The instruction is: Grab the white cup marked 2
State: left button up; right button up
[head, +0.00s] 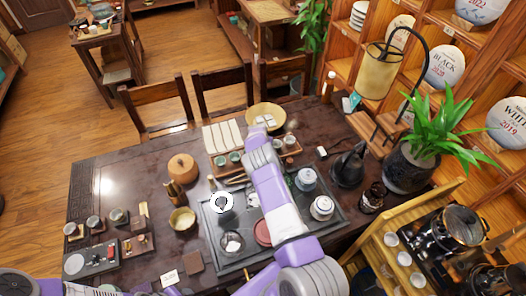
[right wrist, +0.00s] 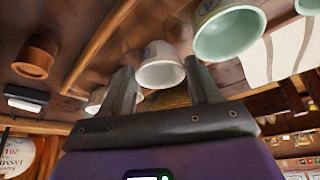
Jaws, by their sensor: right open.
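A white cup (right wrist: 160,74) is between the two dark fingers of my right gripper (right wrist: 157,66) in the right wrist view. The fingers are open, one to each side of it, and contact cannot be made out. A small faint mark shows on its wall, too blurred to read. A pale green-lined cup (right wrist: 228,36) is close beside it to the right, also with a blurred mark. In the head view my right arm reaches over the table, and its fingers are hidden. Pale cups (head: 290,141) stand just right of the arm's end. My left gripper is not in view.
Two green cups (head: 220,160) are left of my right arm, near a cloth with pale strips (head: 222,135). A wide bowl (head: 266,115) lies behind. A dark tea tray (head: 210,232) with lidded white pots (head: 306,179) lies under the arm. A black kettle (head: 347,170) stands right.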

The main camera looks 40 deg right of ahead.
jog(key=shift+w+d+f, duration=0.1)
jog(key=shift+w+f, duration=0.05)
jog(key=shift+f, duration=0.4)
jog(key=c, duration=0.7)
